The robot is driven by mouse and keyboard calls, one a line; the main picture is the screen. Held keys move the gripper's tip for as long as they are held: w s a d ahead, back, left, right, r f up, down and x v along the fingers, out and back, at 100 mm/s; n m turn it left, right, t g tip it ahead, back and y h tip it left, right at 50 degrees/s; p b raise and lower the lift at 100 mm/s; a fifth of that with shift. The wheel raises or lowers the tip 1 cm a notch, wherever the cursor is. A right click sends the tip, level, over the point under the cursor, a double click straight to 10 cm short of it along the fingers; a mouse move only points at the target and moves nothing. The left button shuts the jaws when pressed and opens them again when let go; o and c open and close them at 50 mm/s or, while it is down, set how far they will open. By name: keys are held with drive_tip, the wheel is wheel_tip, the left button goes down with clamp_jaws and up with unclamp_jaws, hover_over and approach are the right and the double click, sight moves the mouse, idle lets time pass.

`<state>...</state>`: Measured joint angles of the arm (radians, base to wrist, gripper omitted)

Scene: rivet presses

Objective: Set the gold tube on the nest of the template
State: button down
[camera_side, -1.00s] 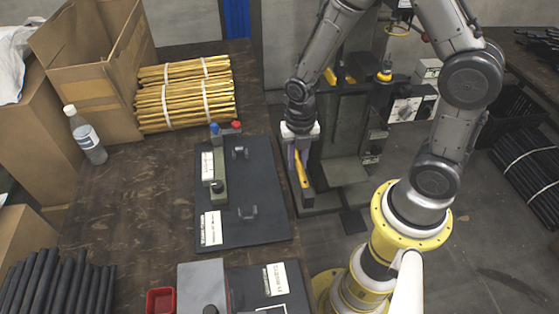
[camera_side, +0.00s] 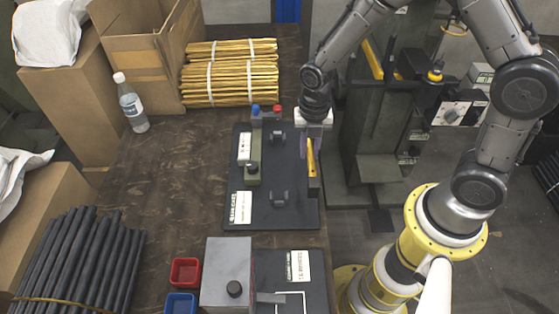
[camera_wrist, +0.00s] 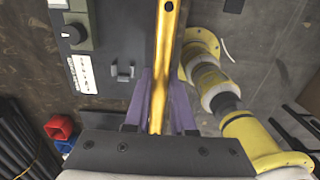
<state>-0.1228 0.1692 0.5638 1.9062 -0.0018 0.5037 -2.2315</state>
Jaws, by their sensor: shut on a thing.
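My gripper (camera_side: 313,155) is shut on the gold tube (camera_side: 311,160). In the wrist view the tube (camera_wrist: 170,35) runs lengthwise between the purple fingers (camera_wrist: 160,95). The template is a black plate (camera_side: 262,212) on the table. Its nest shows as two small dark brackets, one near the front (camera_side: 279,198) and one farther back (camera_side: 277,137). Both brackets look empty. The tube appears above the plate's right edge, right of the brackets and roughly parallel to their line. The wrist view shows one bracket (camera_wrist: 122,74) left of the tube. The tube's exact height is unclear.
A green block with a dark knob (camera_side: 252,168) and red and blue buttons stands on the plate's left. Gold tube bundles (camera_side: 230,85) lie behind. A grey box (camera_side: 227,270), red bin (camera_side: 185,271) and blue bin (camera_side: 180,303) stand in front. A rivet press (camera_side: 375,130) is at right.

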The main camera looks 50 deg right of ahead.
hover_over(278, 168)
drive_tip(key=s, duration=0.1)
wheel_tip(278, 168, down, 7)
drive_tip(key=shift+s+d+r, duration=0.1)
drive_tip(key=shift+d+r, duration=0.05)
drive_tip(key=shift+r, duration=0.05)
drive_tip(key=shift+w+f, duration=0.45)
drive_tip(key=shift+f, duration=0.15)
drive_tip(key=shift+w+f, duration=0.2)
drive_tip(key=shift+f, duration=1.45)
drive_tip(key=shift+f, duration=0.2)
drive_tip(key=c, duration=0.8)
unclamp_jaws()
drive_tip(key=shift+o, duration=0.2)
drive_tip(key=shift+r, duration=0.1)
wheel_tip(278, 168, up, 12)
drive_tip(key=shift+r, duration=0.15)
